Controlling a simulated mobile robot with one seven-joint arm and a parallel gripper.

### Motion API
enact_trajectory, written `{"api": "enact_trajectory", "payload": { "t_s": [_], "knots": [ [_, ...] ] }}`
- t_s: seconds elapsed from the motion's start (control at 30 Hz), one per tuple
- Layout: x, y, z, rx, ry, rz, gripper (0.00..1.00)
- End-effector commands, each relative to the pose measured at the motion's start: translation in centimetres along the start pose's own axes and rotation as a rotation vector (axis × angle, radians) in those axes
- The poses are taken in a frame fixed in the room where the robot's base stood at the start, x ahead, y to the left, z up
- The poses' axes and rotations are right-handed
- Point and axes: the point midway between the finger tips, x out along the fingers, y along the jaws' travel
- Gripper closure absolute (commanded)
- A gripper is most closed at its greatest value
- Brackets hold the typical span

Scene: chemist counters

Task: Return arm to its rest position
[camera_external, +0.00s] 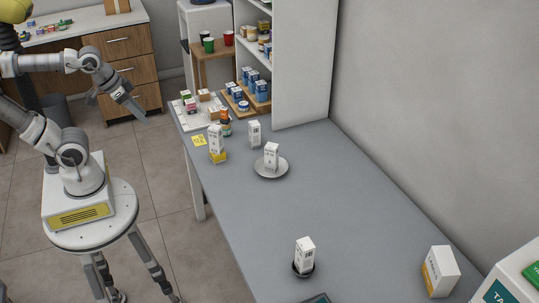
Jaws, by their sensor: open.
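My gripper (139,111) is at the upper left, at the end of my bent arm. It hangs over the floor, left of the grey counter (260,220) and apart from it. Nothing shows between its fingers, which look small here. No object of the counter touches my arm.
On the counter, white boxes stand on a round dish (271,172) and in a small dark bowl (303,268). A white and yellow box (216,145), an amber bottle (226,124) and a larger box (440,272) stand nearby. Shelves (300,60) rise behind.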

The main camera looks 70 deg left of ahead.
Motion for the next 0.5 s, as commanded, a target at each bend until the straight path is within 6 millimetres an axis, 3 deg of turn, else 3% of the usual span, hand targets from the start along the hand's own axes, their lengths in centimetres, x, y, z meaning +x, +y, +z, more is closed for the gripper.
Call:
{"api": "enact_trajectory", "payload": {
  "t_s": [0.37, 0.5],
  "knots": [
    [-0.2, 0.0, 0.2, 0.021, 0.008, -0.003, 0.42],
    [-1.5, 0.0, -0.6, 0.02, 0.008, -0.002, 0.42]
  ]
}}
